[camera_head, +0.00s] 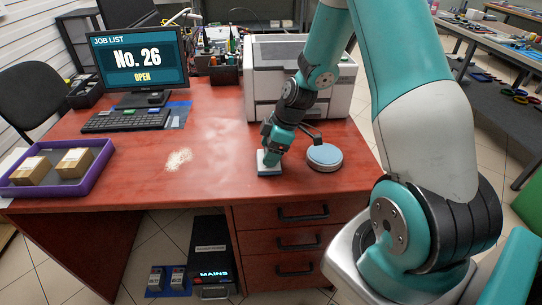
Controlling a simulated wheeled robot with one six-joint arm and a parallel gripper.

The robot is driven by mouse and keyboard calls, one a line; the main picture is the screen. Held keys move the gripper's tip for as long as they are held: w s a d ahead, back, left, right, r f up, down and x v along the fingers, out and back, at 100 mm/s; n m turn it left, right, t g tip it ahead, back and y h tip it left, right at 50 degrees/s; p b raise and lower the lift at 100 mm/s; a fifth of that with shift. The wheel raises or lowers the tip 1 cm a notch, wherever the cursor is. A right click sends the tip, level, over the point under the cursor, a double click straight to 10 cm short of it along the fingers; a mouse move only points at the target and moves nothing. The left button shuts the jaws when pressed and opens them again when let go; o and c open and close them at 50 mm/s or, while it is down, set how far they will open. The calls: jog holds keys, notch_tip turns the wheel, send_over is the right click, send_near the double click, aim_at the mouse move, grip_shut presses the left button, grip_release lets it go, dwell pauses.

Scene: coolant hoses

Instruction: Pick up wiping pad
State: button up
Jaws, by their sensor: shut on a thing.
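The wiping pad (269,169), a small block with a pale body and a blue edge along the bottom, is on or just above the red desk top, right of the desk's middle. I cannot tell whether it touches the desk. My gripper (269,153) is directly above the pad, pointing down, and is shut on it. The fingers are small and partly hidden by the wrist. A pale, crumbly patch (178,159) lies on the desk to the left of the pad.
A round blue-topped disc (324,156) sits close to the right of my gripper. A white printer (298,78) stands behind. A purple tray (95,178) with two boxes is at the left, with a keyboard (126,120) and monitor (141,61) behind it. The desk's middle is mostly clear.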

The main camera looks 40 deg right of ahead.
notch_tip(320, 180, up, 20)
jog(key=shift+p, duration=0.45)
